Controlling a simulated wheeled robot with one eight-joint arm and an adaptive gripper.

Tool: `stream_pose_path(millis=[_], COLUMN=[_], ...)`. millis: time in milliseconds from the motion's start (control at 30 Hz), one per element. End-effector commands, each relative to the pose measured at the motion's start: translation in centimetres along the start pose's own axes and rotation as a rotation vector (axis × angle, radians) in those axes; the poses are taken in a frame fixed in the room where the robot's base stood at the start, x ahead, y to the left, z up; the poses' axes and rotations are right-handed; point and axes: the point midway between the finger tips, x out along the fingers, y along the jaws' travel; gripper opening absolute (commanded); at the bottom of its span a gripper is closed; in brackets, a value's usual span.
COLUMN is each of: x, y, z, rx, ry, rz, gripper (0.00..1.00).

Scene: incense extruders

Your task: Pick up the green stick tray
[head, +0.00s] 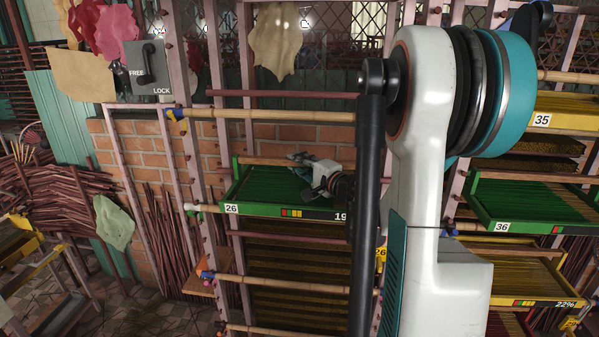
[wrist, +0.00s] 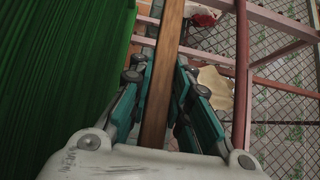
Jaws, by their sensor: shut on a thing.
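The green stick tray (head: 290,210), marked 26 at its left corner, sits in the middle rack and is full of green sticks. The sticks also fill the left side of the wrist view (wrist: 50,70). My gripper (head: 312,182) is over the tray's right part in the head view. In the wrist view its teal fingers (wrist: 158,95) are on both sides of a brown wooden bar (wrist: 165,60) and shut on it. The bar runs alongside the green sticks. I cannot tell if it is part of the tray. My arm hides the tray's right end.
Another green tray (head: 500,226), marked 36, and a yellow tray (head: 542,121), marked 35, are in the right rack. Bamboo poles (head: 280,115) and pink posts (head: 183,60) frame the middle rack. More trays of brown sticks (head: 295,265) are below. Stick bundles crowd the left.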

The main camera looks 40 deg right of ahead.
Motion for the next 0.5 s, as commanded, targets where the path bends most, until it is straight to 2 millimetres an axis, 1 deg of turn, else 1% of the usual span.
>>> stream_pose_path(millis=[167,267,400,500], x=[0.0,0.0,0.0,0.0], y=[-1.7,-3.4,-6.2,-7.8], z=[0.0,0.0,0.0,0.0], rx=[0.001,0.001,0.001,0.001], ry=[0.0,0.0,0.0,0.0], rz=[-0.001,-0.001,-0.001,-0.001], gripper=[0.0,0.0,0.0,0.0])
